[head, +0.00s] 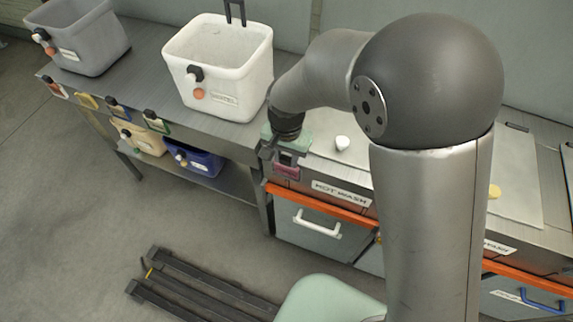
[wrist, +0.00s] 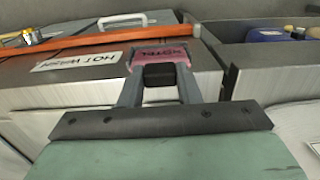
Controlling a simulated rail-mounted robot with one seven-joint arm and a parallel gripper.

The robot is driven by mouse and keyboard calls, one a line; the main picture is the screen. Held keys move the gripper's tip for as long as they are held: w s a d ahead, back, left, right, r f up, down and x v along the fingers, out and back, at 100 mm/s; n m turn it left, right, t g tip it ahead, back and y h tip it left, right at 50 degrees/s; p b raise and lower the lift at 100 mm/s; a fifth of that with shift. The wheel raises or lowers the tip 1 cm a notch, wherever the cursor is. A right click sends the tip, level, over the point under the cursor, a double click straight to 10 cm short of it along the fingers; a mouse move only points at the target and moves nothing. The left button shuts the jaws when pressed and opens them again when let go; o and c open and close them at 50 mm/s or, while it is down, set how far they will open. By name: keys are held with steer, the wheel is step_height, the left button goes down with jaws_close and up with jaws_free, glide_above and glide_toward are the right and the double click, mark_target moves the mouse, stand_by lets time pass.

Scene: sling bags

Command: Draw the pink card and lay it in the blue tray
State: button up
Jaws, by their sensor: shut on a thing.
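The pink card (head: 286,172) hangs at the left front corner of the cabinet marked HOT WASH. In the wrist view the pink card (wrist: 168,54) shows dark print, with a black block at its near edge. My gripper (head: 289,158) is shut on this block, one finger on each side; in the wrist view the gripper (wrist: 159,76) points at the cabinet's front. I cannot tell whether the card touches the cabinet. A blue container (head: 196,160), the likely blue tray, stands on the low shelf left of the cabinet; a blue thing also shows in the wrist view (wrist: 268,34).
A cream container (head: 143,138) stands beside the blue one. Several coloured tags hang on the bench edge above them. A white bin (head: 218,70) and a grey bin (head: 77,38) stand on the bench. A dark rack (head: 200,285) lies on the floor.

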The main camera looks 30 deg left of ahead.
steer(key=shift+d+r+p, duration=0.1)
steer(key=shift+r+p, duration=1.25)
steer(key=shift+r, duration=0.8)
steer(key=shift+r+p, duration=0.8)
steer(key=shift+r, duration=0.5)
steer(key=shift+r+p, duration=1.2)
steer(key=shift+r, duration=0.75)
